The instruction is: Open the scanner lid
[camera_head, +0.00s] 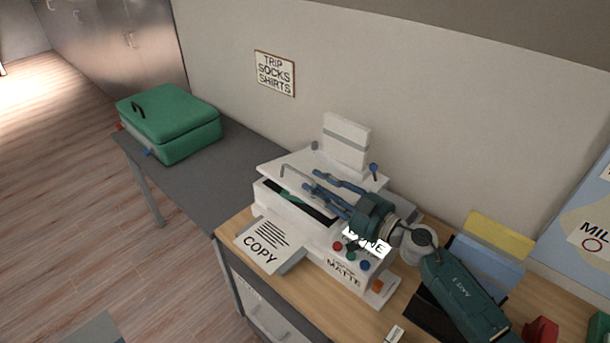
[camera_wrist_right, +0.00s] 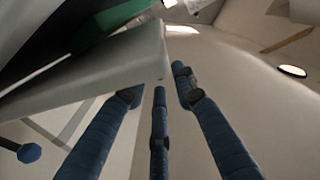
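The white scanner (camera_head: 290,212) stands on the wooden desk. Its pale lid (camera_head: 290,160) is tilted partly up, with a dark green gap under its front edge. A thin grey bent handle (camera_head: 284,169) shows at the lid's left. My right gripper (camera_head: 316,184) is at the lid's front edge with its blue fingers spread. In the right wrist view, the lid's edge (camera_wrist_right: 125,62) crosses in front of the fingers (camera_wrist_right: 160,92); one finger passes behind it. I cannot tell whether they touch. My left gripper is not in view.
A sheet marked COPY (camera_head: 262,243) lies at the scanner's front left. A white block (camera_head: 346,140) stands behind the lid. A green suitcase (camera_head: 170,122) sits on the grey table (camera_head: 215,165). Blue and yellow folders (camera_head: 500,238) stand at the right, near my right arm.

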